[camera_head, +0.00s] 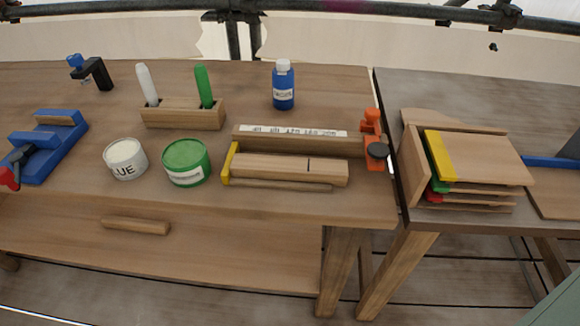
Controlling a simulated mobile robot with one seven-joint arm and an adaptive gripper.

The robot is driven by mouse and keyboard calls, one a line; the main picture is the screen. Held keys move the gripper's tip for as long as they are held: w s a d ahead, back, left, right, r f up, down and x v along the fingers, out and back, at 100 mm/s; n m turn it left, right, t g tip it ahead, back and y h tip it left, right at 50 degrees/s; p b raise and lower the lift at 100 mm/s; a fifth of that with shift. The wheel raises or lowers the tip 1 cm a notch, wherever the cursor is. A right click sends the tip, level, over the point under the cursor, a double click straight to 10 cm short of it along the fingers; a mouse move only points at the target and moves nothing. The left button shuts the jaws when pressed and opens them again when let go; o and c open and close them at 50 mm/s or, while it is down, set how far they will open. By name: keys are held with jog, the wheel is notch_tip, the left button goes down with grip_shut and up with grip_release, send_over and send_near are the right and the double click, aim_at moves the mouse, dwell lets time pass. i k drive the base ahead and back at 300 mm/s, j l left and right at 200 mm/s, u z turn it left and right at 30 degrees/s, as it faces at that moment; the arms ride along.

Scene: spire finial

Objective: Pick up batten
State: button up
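Several wooden lengths could be the batten, and I cannot tell which one is meant. A squared wooden bar (292,169) with a dark line across it lies on the left bench, with a yellow piece (228,163) at its left end. A thin wooden strip (290,185) lies along its front side. Behind it is a longer wooden piece (360,146) bearing a white printed label. A short wooden piece (136,226) is lower down, in front of the bench top's edge. My gripper is not in view.
An orange clamp (378,145) stands right of the bars. A white tub (125,160), a green tub (186,162), a blue bottle (284,86), a wooden marker holder (183,114) and a blue vise (45,145) share the bench. The right bench holds stacked boards (485,160).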

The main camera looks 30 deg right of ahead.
aim_at(335, 172)
jog(key=l+u, duration=0.15)
jog(key=u, duration=0.2)
jog(key=k+l+u, duration=0.15)
jog(key=u, duration=0.2)
jog(key=k+l+u, duration=0.5)
jog(key=k+l, duration=0.45)
jog(key=k, duration=0.15)
jog(key=k+l+u, duration=0.1)
jog(key=k+l, duration=0.2)
jog(key=k, duration=0.2)
jog(key=l, duration=0.4)
jog(key=i+l, duration=0.15)
jog(key=i, duration=0.15)
jog(key=i+l, duration=0.15)
jog(key=i, duration=0.1)
